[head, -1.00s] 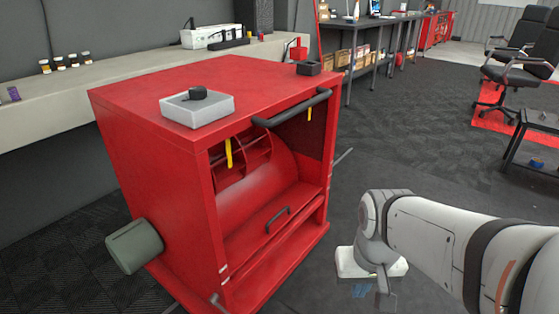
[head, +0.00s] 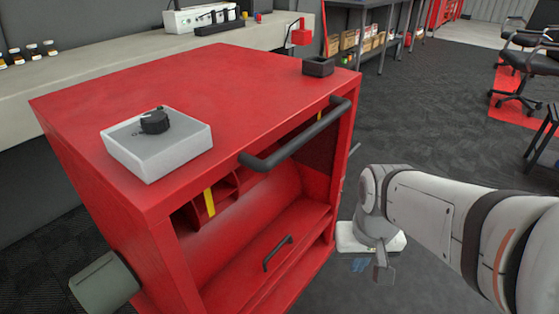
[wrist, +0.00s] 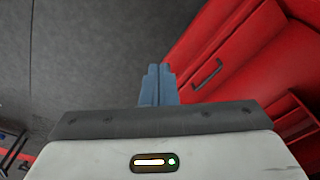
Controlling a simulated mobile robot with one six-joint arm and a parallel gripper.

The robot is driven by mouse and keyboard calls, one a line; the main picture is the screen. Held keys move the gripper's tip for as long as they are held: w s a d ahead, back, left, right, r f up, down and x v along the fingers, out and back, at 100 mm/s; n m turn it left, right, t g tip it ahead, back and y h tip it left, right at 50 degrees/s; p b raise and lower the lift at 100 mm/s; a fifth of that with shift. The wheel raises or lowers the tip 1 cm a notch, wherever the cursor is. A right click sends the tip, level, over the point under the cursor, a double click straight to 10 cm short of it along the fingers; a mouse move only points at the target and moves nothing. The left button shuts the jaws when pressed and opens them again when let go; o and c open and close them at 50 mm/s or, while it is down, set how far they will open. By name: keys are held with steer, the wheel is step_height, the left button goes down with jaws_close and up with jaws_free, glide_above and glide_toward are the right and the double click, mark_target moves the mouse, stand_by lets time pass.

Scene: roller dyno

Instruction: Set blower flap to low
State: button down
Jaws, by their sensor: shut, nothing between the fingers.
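A red blower-like cabinet (head: 90,95) stands left of my arm, with an open front. Inside low down is a sloped red panel (head: 245,272) with a small black handle (head: 277,253); the handle also shows in the wrist view (wrist: 207,74). I cannot tell for certain that this panel is the flap. A pale box (head: 172,156) with a black knob (head: 154,121) sits on the cabinet top; its marks are too small to read. My gripper (head: 360,265) is shut and empty, right of the cabinet and apart from it. Its blue fingers show in the wrist view (wrist: 160,72).
A thick black bar (head: 297,137) crosses the cabinet's upper front edge. A small black tray (head: 318,66) sits on its far corner. A grey-green cylinder (head: 105,285) sticks out at the left. Dark floor right of the cabinet is open, with chairs (head: 525,68) further back.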

steer(key=w+d+f+n+t+y, duration=0.1)
steer(key=w+f+n+t, duration=0.2)
steer(key=w+f, duration=0.5)
steer(key=w+f+n+t, duration=0.3)
steer(key=w+f, duration=0.2)
steer(key=w, duration=0.8)
steer(key=w+a+f+n+y+b, duration=0.1)
steer(key=a+f+y, duration=0.2)
steer(key=a, duration=0.3)
steer(key=w+a+f+n+y+b, duration=0.1)
steer(key=w+a+f+n+y, duration=0.1)
steer(key=a+f, duration=0.3)
steer(key=w+a+f+n+y+b, duration=0.1)
steer(key=w+a+f+y+b, duration=0.1)
steer(key=a+f+y, duration=0.2)
steer(key=shift+w+a+f+t, duration=0.1)
steer(key=shift+a+f+t, duration=0.1)
steer(key=shift+a, duration=0.75)
steer(key=shift+w+a+f+t, duration=0.1)
steer(key=shift+a+f+t, duration=0.1)
steer(key=shift+a, duration=0.7)
steer(key=shift+s+d+f+b, duration=0.5)
steer(key=shift+d+f+b, duration=0.2)
steer(key=shift+f, duration=0.15)
steer(key=shift+s+d+f, duration=0.35)
steer(key=shift+d+f, duration=0.05)
